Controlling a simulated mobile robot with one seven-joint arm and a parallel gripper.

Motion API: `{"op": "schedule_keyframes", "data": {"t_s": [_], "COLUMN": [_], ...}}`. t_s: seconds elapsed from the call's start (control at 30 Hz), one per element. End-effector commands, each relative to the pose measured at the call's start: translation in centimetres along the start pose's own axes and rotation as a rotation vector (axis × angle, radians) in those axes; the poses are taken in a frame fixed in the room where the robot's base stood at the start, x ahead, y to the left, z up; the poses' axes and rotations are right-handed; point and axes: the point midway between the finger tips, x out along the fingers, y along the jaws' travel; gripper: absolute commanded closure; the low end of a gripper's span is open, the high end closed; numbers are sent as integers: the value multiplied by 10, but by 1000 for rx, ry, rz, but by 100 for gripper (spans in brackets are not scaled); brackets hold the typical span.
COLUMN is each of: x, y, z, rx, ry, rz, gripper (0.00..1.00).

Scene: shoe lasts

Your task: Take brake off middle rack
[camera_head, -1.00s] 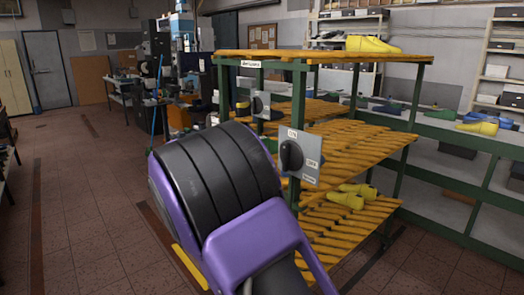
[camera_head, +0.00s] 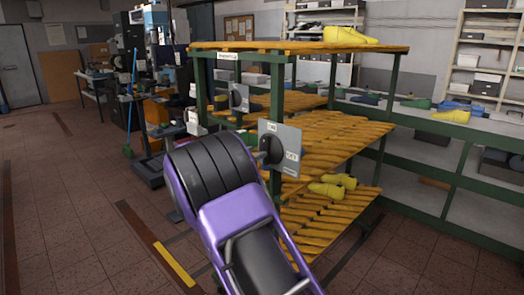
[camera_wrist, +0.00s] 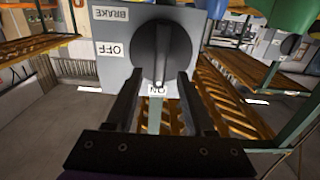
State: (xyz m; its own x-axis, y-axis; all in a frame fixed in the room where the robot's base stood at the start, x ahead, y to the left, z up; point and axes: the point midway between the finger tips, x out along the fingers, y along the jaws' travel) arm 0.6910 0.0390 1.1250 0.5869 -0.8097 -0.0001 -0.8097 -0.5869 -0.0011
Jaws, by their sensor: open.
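The brake switch is a grey plate (camera_head: 291,138) on the green post of the nearer rack, with a black rotary knob (camera_head: 270,151). In the wrist view the plate (camera_wrist: 112,48) appears upside down, with labels BRAKE, OFF and ON. The knob (camera_wrist: 161,50) stands along the line to the ON label, with a white mark at its end near ON. My gripper (camera_wrist: 157,80) is open, its two black fingers on either side of the knob's near end. Contact cannot be told. In the head view my purple and black arm hides my gripper.
The rack has yellow slatted shelves (camera_head: 320,135) with yellow shoe lasts (camera_head: 331,186). A second grey switch plate (camera_head: 239,97) is on a post farther back left. Green-framed shelving (camera_head: 450,190) stands at right. Open tiled floor (camera_head: 70,210) lies at left.

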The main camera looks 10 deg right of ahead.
Motion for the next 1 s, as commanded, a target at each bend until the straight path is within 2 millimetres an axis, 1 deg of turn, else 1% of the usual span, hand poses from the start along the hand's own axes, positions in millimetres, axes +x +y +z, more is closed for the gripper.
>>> {"op": "schedule_keyframes", "data": {"t_s": [0.03, 0.1, 0.2, 0.3, 0.43, 0.63, 0.67, 0.7, 0.77, 0.8, 0.93, 1.0], "x": [10, 22, 33, 40, 44, 43, 43, 43, 43, 43, 43, 43], "y": [0, 1, 0, 0, 0, 0, 0, 0, 0, 0, 0, 0], "z": [1, 0, 0, 0, 0, 0, 0, 0, 0, 0, 0, 0], "rx": [-1, 0, -1, -1, -1, -1, -1, -1, -1, -1, -1, -1], "ry": [0, 1, 0, -1, 0, 0, 0, 0, 0, 0, 0, 0], "rz": [1, 2, 1, 0, -1, -1, -1, -1, -1, -1, -1, -1], "gripper": [46, 46, 46, 46, 46, 46, 50, 57, 68, 75, 98, 100]}}
